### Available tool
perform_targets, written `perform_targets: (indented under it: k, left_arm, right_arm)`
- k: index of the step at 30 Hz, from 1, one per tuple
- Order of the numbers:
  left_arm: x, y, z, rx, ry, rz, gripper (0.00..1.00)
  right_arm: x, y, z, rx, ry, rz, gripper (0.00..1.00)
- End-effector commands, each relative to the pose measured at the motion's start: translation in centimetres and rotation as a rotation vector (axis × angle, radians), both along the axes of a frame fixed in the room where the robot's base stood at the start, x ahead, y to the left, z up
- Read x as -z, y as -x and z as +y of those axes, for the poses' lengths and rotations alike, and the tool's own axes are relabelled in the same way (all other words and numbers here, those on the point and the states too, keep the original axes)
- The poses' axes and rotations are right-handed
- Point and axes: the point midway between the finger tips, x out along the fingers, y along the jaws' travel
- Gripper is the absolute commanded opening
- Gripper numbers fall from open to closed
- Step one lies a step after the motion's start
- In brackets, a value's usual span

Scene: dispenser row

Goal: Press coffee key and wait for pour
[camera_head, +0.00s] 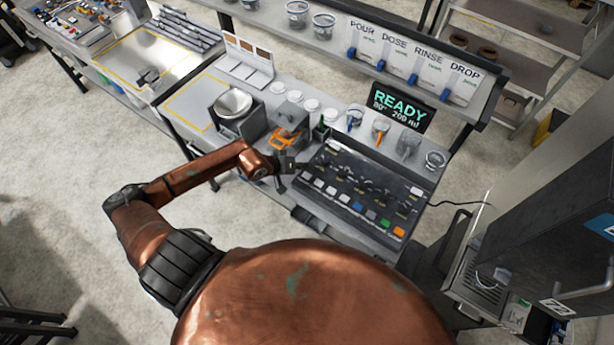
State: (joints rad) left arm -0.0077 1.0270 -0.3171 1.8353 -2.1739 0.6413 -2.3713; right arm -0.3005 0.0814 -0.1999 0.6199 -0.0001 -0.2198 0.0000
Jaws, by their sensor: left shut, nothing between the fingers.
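A dark panel (365,185) lies on the bench with a row of small keys along its front edge: several pale ones, a blue key (358,207), a green key (384,223) and an orange key (398,231). I cannot tell which is the coffee key. A black display (400,106) behind it reads READY, 80° and 200 ml. My left gripper (294,166) is shut and empty at the panel's left end, apart from the coloured keys. It is small and dark here, and I cannot tell whether it touches the panel. My right gripper is not in view.
Several clear cups stand behind the panel, below a shelf labelled POUR, DOSE, RINSE, DROP. A large dark machine (550,190) with a drip tray stands at right.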

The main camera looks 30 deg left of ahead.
Motion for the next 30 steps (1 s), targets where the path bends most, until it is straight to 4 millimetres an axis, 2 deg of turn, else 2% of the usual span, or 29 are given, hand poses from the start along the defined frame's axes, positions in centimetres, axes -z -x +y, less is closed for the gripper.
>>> perform_targets:
  k: [3, 7, 30]
  left_arm:
    - [2.1, 0.0, 0.0, 0.000, -0.001, -0.001, 0.00]
    - [3.1, 0.0, 0.0, 0.001, -0.001, -0.001, 0.00]
    - [3.1, -0.1, 0.0, 0.000, 0.001, -0.001, 0.00]
  right_arm:
    - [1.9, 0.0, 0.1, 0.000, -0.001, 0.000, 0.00]
    - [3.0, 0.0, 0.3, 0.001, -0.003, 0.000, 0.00]
    - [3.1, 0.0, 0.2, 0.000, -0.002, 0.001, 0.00]
